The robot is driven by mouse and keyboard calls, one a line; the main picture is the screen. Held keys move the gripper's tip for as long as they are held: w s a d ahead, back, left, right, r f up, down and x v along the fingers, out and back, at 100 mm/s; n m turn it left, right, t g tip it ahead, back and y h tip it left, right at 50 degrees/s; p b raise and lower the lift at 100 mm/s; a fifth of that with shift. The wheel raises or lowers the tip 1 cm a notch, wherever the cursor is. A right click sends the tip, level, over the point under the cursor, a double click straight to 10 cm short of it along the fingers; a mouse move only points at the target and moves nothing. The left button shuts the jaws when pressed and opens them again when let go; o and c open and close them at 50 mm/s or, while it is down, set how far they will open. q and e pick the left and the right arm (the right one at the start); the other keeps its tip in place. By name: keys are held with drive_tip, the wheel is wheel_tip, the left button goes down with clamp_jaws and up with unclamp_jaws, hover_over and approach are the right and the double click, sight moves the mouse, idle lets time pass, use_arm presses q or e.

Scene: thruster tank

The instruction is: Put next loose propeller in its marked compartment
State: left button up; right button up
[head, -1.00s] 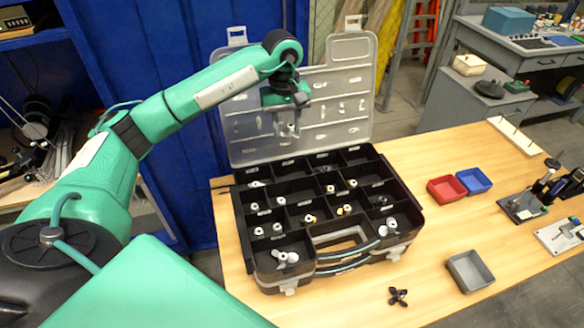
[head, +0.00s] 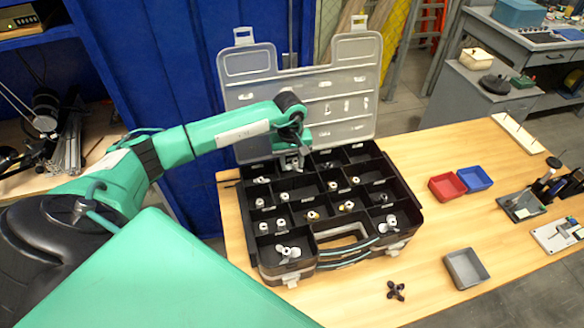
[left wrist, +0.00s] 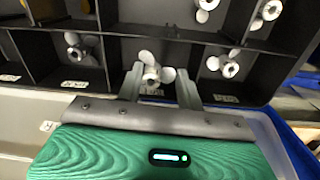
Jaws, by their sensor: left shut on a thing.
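The black organizer case (head: 254,240) lies open on the table, its compartments partly filled with small propellers. My left gripper (head: 292,162) is low over the back row of compartments, by the hinge side. In the left wrist view, my left gripper (left wrist: 160,84) is shut on a white propeller (left wrist: 152,74), which sits between its fingers at a labelled compartment. Whether the propeller touches the compartment floor is unclear. A dark propeller (head: 397,291) lies loose on the table in front of the case. My right gripper is not in view.
The clear lid (head: 350,85) stands up behind the case. Dividers (left wrist: 107,55) rise close around my fingers. A red bin (head: 447,187), a blue bin (head: 475,179) and a grey bin (head: 466,270) stand to the right. The table around the dark propeller is clear.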

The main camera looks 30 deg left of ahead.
sight(292, 167)
use_arm(q)
wheel_tip(292, 167, down, 4)
drive_tip(key=shift+r+p, duration=0.25)
drive_tip(key=shift+p, duration=0.3)
drive_tip(key=shift+f, duration=0.35)
drive_tip(key=shift+f, duration=0.2)
drive_tip(key=o, duration=0.7)
drive_tip(key=shift+r, duration=0.1)
